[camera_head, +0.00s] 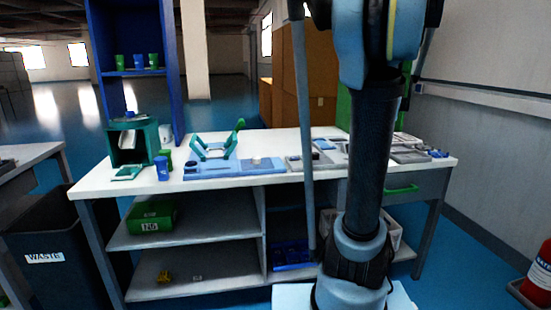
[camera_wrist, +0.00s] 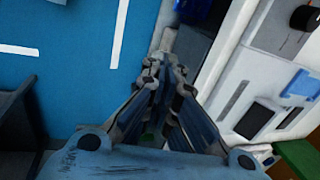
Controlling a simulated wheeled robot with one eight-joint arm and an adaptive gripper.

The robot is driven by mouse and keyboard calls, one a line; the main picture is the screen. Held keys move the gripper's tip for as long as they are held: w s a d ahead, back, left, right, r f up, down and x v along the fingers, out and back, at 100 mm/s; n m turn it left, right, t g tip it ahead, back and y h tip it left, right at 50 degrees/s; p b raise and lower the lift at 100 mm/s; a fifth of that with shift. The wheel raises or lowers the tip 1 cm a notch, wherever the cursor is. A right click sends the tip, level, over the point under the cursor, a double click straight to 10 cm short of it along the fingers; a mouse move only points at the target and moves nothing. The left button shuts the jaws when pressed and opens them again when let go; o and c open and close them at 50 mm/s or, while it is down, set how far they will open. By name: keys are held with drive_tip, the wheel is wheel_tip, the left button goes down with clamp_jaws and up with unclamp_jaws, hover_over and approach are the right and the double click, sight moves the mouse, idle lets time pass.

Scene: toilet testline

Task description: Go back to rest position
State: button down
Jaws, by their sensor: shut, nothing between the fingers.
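My gripper (camera_wrist: 166,68) shows in the wrist view with its fingers brought together and nothing between them. It is tilted downward over the blue floor, close to the edge of a white worktop. In the head view my arm stands upright in front of the table, and its upper part runs out of the top of the picture. The gripper itself does not show there.
A white workbench (camera_head: 240,182) carries a green machine (camera_head: 128,145), a blue fixture (camera_head: 235,167), cups and trays. A waste bin (camera_head: 48,245) stands at left. A red extinguisher (camera_head: 540,275) is at right.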

drive_tip(key=s+a+f+n, duration=0.6)
drive_tip(key=s+a+n, duration=0.1)
drive_tip(key=s, duration=0.3)
drive_tip(key=s+a+f+n, duration=0.6)
drive_tip(key=s+a+n, duration=0.1)
drive_tip(key=s, duration=0.4)
drive_tip(key=shift+a+f+n+h, duration=0.15)
drive_tip(key=shift+f+n+h, duration=0.2)
drive_tip(key=shift+n, duration=0.35)
drive_tip(key=shift+s, duration=0.1)
